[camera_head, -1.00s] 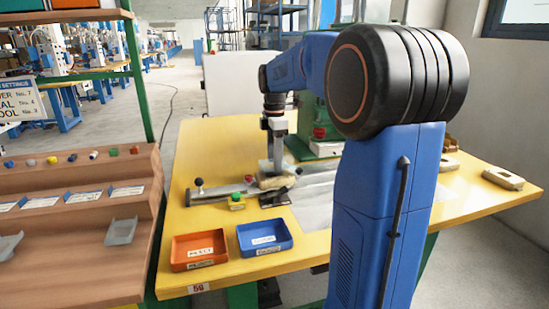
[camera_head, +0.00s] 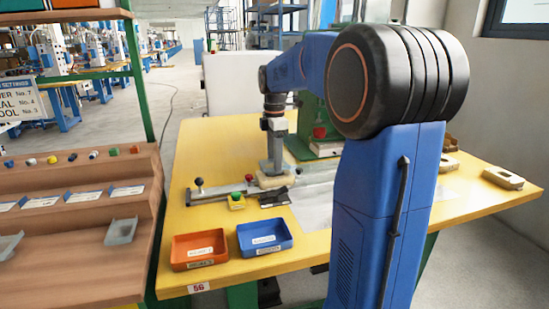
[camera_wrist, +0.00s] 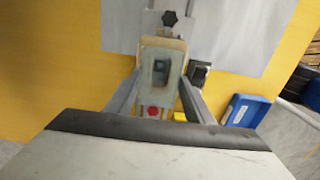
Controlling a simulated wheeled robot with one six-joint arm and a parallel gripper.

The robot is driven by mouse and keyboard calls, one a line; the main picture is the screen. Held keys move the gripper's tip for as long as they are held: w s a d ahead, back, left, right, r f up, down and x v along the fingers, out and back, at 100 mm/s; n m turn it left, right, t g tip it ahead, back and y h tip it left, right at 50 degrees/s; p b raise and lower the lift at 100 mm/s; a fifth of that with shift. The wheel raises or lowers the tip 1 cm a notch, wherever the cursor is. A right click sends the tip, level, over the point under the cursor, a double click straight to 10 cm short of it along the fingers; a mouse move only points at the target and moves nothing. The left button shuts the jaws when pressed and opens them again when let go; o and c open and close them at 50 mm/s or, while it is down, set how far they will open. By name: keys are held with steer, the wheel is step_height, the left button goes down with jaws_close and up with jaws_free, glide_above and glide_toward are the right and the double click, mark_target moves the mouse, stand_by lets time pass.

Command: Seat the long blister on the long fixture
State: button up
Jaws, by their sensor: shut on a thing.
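My gripper (camera_wrist: 159,82) is shut on a pale, translucent blister, the long blister (camera_wrist: 159,62), seen between the two fingers in the wrist view. The long fixture (camera_wrist: 176,43) is a tan block whose edge shows around the blister. In the head view my gripper (camera_head: 271,170) points down over the fixture (camera_head: 274,182), which lies on the metal slide on the yellow table. The blister is over the fixture and looks roughly lined up with it. I cannot tell whether it is fully down on it. The fingertips are small and partly hidden in the head view.
The yellow table (camera_head: 225,135) holds an orange tray (camera_head: 199,262) and a blue tray (camera_head: 266,250) at the front. A button box (camera_head: 237,204) and a black knob (camera_head: 199,182) stand near the fixture. A green press (camera_head: 318,130) stands behind. Another tan fixture (camera_head: 503,178) lies at the right.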

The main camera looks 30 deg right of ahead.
steer(key=shift+f, duration=1.3)
stand_by(0.4)
steer(key=o, duration=1)
steer(key=shift+c, duration=0.2)
steer(key=shift+c, duration=0.7)
steer(key=c, duration=0.3)
steer(key=shift+r, duration=0.15)
steer(key=shift+r, duration=3.35)
